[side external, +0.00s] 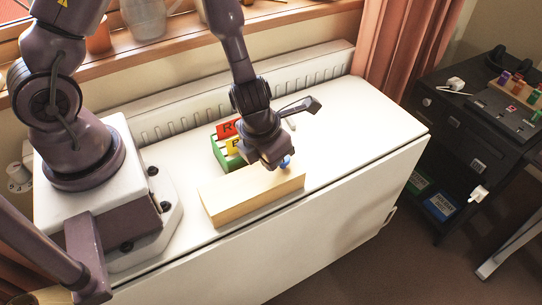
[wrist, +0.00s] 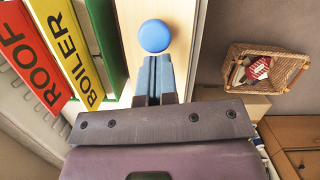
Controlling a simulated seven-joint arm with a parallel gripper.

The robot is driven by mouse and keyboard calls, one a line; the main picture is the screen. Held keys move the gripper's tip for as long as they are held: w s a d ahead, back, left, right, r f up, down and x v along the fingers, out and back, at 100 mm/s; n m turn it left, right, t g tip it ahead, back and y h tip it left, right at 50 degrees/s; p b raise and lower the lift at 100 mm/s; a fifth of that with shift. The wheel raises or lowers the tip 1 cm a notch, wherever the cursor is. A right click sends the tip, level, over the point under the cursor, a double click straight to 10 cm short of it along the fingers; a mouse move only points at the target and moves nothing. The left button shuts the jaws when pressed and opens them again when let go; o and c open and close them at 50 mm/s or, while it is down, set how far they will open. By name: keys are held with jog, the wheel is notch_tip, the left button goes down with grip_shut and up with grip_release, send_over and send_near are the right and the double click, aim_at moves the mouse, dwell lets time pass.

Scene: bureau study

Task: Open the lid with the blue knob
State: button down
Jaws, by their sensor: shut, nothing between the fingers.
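A pale wooden box (side external: 240,201) with a flat top lies on the white surface. A round blue knob (side external: 285,162) shows at its far right part, partly hidden by my gripper (side external: 280,165). In the wrist view the blue knob (wrist: 155,35) sits just beyond my fingertips (wrist: 153,58), on the pale wood (wrist: 184,18). My fingers are shut with nothing between them. I cannot tell whether they touch the knob. The top looks flat and closed, but the lid's edge cannot be made out.
A green holder (side external: 222,153) with red and yellow labelled cards stands right behind the box. The white top (side external: 350,115) is clear to the right. A wicker basket (wrist: 265,68) shows below the edge in the wrist view. A dark desk (side external: 465,130) stands far right.

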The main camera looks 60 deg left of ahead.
jog(key=w, duration=1.4)
jog(key=shift+w, duration=0.1)
jog(key=s+d+r, duration=0.1)
jog(key=s+r, duration=0.5)
jog(key=r, duration=0.5)
jog(key=s+a+r+n+g+y, duration=0.15)
jog(key=s+a+n, duration=0.25)
jog(key=n, duration=0.7)
jog(key=s+a+r+n, duration=0.3)
jog(key=s+a+n, duration=0.15)
jog(key=n, duration=0.55)
jog(key=s+r+n+t+h, duration=0.2)
jog(key=s+r+n+t, duration=0.2)
jog(key=s+r+n, duration=0.5)
notch_tip(320, 180, up, 3)
jog(key=n, duration=0.4)
jog(key=shift+s+a+r, duration=0.2)
jog(key=shift+s+a, duration=0.2)
